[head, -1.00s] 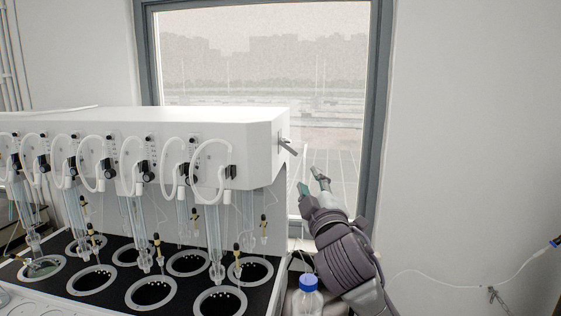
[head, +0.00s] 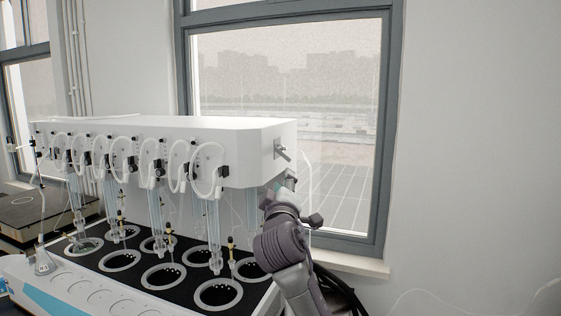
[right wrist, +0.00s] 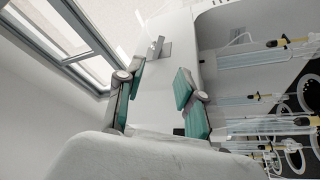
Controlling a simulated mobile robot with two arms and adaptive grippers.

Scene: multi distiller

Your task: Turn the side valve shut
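The side valve (head: 282,152) is a small grey metal lever on the right end face of the white distiller housing (head: 225,132). Its handle slants down to the right in the head view. The valve also shows in the right wrist view (right wrist: 157,48), ahead of the fingers and apart from them. My right gripper (head: 289,182) is just below the valve in the head view. In the right wrist view its green-padded fingers (right wrist: 155,92) are spread with nothing between them. My left gripper is not in view.
Glass tubes, white hoses and black ring-shaped wells (head: 219,294) fill the distiller's front. A window (head: 340,130) with a sill (head: 350,262) is behind and right of it. Bare wall (head: 480,150) lies further right.

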